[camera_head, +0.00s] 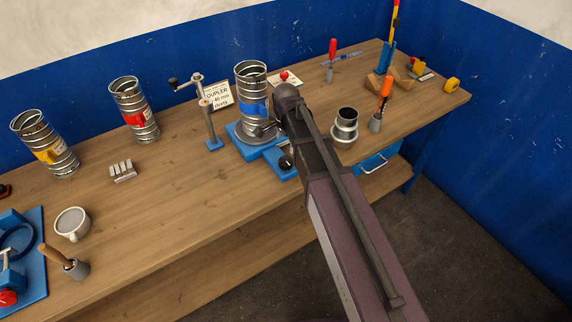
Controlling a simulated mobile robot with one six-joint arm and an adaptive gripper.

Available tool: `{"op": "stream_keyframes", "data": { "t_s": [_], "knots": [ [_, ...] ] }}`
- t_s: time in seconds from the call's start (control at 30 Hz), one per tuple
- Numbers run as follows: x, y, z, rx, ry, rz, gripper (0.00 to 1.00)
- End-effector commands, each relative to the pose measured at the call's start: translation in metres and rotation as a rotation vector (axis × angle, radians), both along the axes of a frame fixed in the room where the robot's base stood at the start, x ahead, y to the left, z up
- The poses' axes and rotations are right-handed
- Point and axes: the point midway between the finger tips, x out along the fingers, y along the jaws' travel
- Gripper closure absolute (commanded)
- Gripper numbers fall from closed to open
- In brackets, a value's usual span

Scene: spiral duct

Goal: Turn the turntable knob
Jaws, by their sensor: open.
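The turntable (246,146) is a blue base on the bench, right of the middle. A ribbed metal duct with a blue band (252,88) stands upright on it. A black knob (286,161) with a pale mark sits on the blue block at its front right corner, partly behind my arm. My arm reaches in from the lower right. My gripper (264,130) is mostly hidden by the arm; a grey part of it shows beside the foot of the duct, above the knob. It is open, and I cannot tell whether it touches anything.
A crank stand (209,112) and sign (217,96) are left of the turntable. Ducts with red (134,112) and yellow (45,145) bands stand farther left. A metal collar (345,125) and an orange-handled tool (384,95) are on the right. The front middle bench is clear.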

Motion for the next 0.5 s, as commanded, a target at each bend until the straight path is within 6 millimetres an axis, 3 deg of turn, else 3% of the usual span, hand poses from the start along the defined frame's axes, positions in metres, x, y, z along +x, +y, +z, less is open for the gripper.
{"op": "stream_keyframes", "data": {
  "t_s": [0.5],
  "knots": [
    [0.000, 0.001, -0.044, 0.000, 0.000, 0.001, 0.00]
  ]
}}
